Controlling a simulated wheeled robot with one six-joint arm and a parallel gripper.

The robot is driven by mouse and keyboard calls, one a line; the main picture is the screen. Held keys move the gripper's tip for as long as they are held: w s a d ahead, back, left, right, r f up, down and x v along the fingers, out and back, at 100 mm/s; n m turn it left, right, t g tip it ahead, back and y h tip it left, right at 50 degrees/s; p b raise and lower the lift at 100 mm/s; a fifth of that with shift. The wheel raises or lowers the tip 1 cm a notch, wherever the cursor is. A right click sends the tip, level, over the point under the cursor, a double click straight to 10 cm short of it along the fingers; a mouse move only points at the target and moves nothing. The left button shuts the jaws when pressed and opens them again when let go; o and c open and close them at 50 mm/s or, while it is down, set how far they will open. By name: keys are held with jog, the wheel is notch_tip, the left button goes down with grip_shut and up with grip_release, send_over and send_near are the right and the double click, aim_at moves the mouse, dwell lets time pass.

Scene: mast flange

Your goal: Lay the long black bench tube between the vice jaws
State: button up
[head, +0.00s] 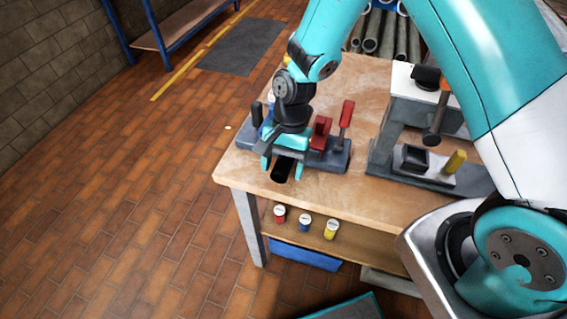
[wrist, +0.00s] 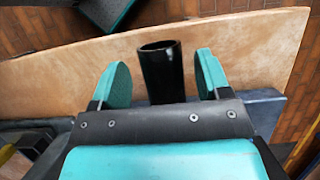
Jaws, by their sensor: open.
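The black tube (head: 281,172) shows its hollow end toward the bench's front edge; the rest is hidden under my gripper (head: 284,160). In the wrist view the tube (wrist: 162,72) stands between my two teal fingers, with a gap on each side. My gripper is open around it. The vice (head: 335,157) is a dark grey base on the bench, with a red jaw block (head: 320,133) just right of my gripper. My wrist hides its middle and most of its left side, so I cannot tell how the tube sits between the jaws.
A red handle (head: 346,113) and a dark handle (head: 257,114) stand up at the vice's sides. A grey machine (head: 415,160) with a yellow knob is to the right on the wooden bench (head: 355,195). Several pipes (head: 385,35) are behind. Small cans (head: 304,224) stand on the lower shelf.

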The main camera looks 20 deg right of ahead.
jog(key=b+v, duration=0.1)
jog(key=v, duration=1.6)
jog(key=shift+r, duration=0.2)
jog(key=shift+w, duration=0.1)
jog(key=s+r+n+t, duration=0.1)
jog(key=s+r+n, duration=0.2)
jog(key=s, duration=0.4)
jog(key=s+a+r+n+t+y, duration=0.1)
jog(key=s+r+n, duration=0.2)
jog(key=s+n, duration=0.3)
jog(key=s+r+n+t, duration=0.1)
jog(key=s+r+n, duration=0.2)
jog(key=s+n, duration=0.2)
jog(key=s, duration=0.3)
jog(key=shift+a+t+y, duration=0.3)
jog(key=shift+a, duration=0.05)
